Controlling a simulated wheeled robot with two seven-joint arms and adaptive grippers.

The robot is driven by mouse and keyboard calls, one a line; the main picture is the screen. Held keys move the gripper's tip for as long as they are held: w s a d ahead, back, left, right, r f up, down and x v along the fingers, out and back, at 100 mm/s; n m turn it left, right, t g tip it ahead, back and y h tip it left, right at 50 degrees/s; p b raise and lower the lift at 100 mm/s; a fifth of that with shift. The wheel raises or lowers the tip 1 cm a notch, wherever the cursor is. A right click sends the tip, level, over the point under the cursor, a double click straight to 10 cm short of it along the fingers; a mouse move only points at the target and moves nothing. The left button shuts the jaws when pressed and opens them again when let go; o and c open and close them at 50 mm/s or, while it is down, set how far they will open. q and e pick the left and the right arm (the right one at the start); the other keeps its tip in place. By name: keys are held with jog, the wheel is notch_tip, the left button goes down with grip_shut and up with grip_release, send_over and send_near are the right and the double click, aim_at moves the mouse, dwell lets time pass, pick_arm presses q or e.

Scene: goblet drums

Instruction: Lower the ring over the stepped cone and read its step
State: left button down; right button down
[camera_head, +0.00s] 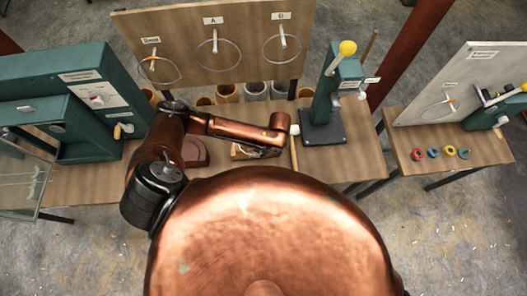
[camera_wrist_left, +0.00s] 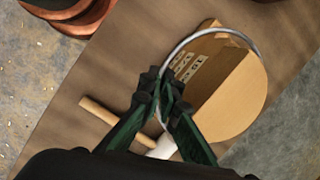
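The wooden stepped cone (camera_wrist_left: 237,97) lies below my left gripper in the left wrist view, with pale labels on its stepped side. In the head view only a bit of it (camera_head: 237,153) shows beside my arm. My left gripper (camera_wrist_left: 167,88) has its dark green fingers closed together on a thin grey metal ring (camera_wrist_left: 201,29). The ring arcs around the far side of the cone; its near part is hidden, and I cannot tell whether it touches a step. In the head view the left gripper (camera_head: 262,152) is mostly covered by my arm. My right gripper is out of view.
A mallet with a white head (camera_head: 295,129) lies right of the cone. A green stand (camera_head: 338,92) is farther right. Behind is a board (camera_head: 185,27) with hanging hoops and several cups below. A green machine (camera_head: 85,95) stands left.

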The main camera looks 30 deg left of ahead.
pick_arm(q)
jog(key=shift+f, duration=0.15)
jog(key=x, duration=0.2)
jog(key=shift+d+f, duration=0.25)
jog(key=shift+f, duration=0.2)
jog(key=shift+f, duration=0.1)
dwell(0.4)
jog(key=c, duration=2.2)
grip_release()
jog(key=shift+o, duration=0.2)
jog(key=shift+w, duration=0.1)
jog(key=o, duration=0.6)
jog(key=shift+c, duration=0.2)
